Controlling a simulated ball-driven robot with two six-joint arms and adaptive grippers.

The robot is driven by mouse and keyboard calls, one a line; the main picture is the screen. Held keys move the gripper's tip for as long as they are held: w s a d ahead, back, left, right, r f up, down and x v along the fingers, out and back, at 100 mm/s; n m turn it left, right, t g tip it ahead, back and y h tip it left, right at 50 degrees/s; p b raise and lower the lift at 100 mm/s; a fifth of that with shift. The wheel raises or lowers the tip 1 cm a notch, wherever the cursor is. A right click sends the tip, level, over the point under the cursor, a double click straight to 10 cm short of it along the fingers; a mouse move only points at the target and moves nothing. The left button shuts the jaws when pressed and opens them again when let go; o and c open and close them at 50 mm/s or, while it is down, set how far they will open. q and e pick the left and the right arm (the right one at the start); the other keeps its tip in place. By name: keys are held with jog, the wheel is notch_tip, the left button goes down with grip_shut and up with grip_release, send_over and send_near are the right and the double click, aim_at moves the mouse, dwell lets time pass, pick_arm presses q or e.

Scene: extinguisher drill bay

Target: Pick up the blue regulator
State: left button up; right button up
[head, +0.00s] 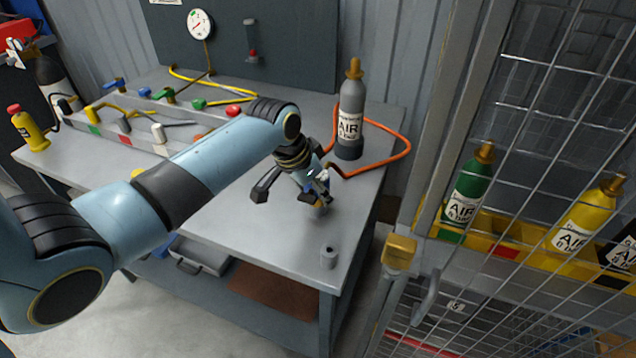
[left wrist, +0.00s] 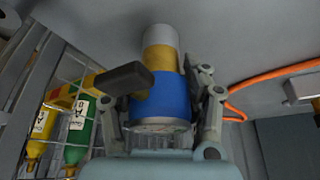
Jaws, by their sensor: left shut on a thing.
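The blue regulator (left wrist: 162,98) has a round dial face, a brass-coloured stem, a grey end and a black knob on its side in the left wrist view. My left gripper (head: 304,190) is shut on it, with a finger on each side of the blue body. In the head view the gripper is over the front right of the workbench, and only small blue and brass bits of the regulator (head: 311,174) show between the fingers. I cannot tell whether it touches the bench top. My right gripper is not in view.
A grey AIR cylinder (head: 351,108) with an orange hose (head: 398,158) stands behind the gripper. A small grey socket (head: 328,257) sits at the bench's front corner. A rack (head: 110,134) of coloured fittings is at left. A mesh cage with green (head: 468,190) and yellow (head: 588,215) cylinders is at right.

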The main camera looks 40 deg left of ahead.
pick_arm(q)
jog(key=shift+w+r, duration=0.1)
jog(key=shift+r, duration=0.05)
jog(key=shift+c, duration=0.3)
jog(key=shift+r, duration=0.65)
notch_tip(320, 180, up, 3)
jog(key=shift+f, duration=0.1)
jog(key=s+d+r, duration=0.1)
jog(key=d+r, duration=0.1)
jog(key=d, duration=0.1)
jog(key=s+d+r, duration=0.1)
jog(key=d+r, duration=0.1)
jog(key=d, duration=0.1)
jog(key=s+d+r, duration=0.2)
jog(key=d, duration=0.1)
jog(key=shift+d, duration=0.3)
jog(key=shift+c, duration=0.2)
jog(key=shift+s+d+r, duration=0.35)
jog(key=shift+d+r, duration=0.05)
jog(key=shift+d, duration=0.15)
